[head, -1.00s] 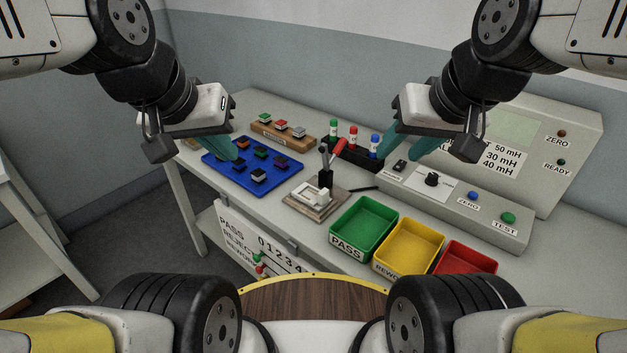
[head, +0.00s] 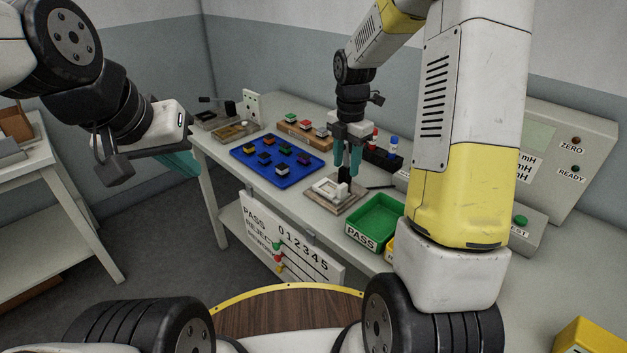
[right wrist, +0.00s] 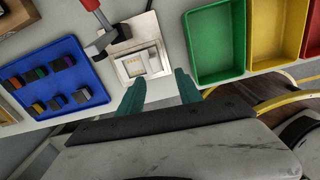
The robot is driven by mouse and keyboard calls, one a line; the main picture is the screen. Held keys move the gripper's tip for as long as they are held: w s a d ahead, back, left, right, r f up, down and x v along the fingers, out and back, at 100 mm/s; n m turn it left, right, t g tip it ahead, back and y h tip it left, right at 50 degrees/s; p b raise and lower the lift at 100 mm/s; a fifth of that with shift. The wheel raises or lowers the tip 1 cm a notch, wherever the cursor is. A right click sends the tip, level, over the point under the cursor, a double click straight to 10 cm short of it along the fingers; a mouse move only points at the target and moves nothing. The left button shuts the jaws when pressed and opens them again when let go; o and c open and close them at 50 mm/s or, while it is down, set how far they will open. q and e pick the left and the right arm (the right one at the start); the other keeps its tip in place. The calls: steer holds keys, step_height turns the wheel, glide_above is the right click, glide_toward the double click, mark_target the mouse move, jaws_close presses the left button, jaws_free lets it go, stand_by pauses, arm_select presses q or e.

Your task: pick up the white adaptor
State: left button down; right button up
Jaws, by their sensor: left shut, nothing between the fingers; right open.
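A white square piece (head: 325,188) lies on the clamp fixture (head: 350,202); in the right wrist view this piece (right wrist: 138,64) shows small gold marks. I cannot tell whether it is the adaptor. A part with a pale top (head: 282,170) sits on the blue tray (head: 262,178), and another pale-topped part (head: 321,132) is on the wooden rack (head: 292,136). My left gripper (head: 182,164) is shut and empty, left of the table.
A green PASS bin (head: 373,222) stands right of the fixture, with a yellow bin (right wrist: 277,35) beyond it. A red-handled clamp lever (right wrist: 92,6) rises at the fixture. A black holder (head: 380,158) with coloured tubes is behind. My right arm hides part of the test panel.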

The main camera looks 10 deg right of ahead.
mark_target(342, 185)
steer(key=shift+w+a+f+n, duration=0.15)
steer(key=shift+f+n, duration=0.35)
steer(key=shift+f, duration=0.4)
steer(key=f, duration=0.4)
steer(key=w+f, duration=0.1)
steer(key=f, duration=0.2)
steer(key=shift+c, duration=0.4)
steer(key=shift+r, duration=0.1)
jaws_close()
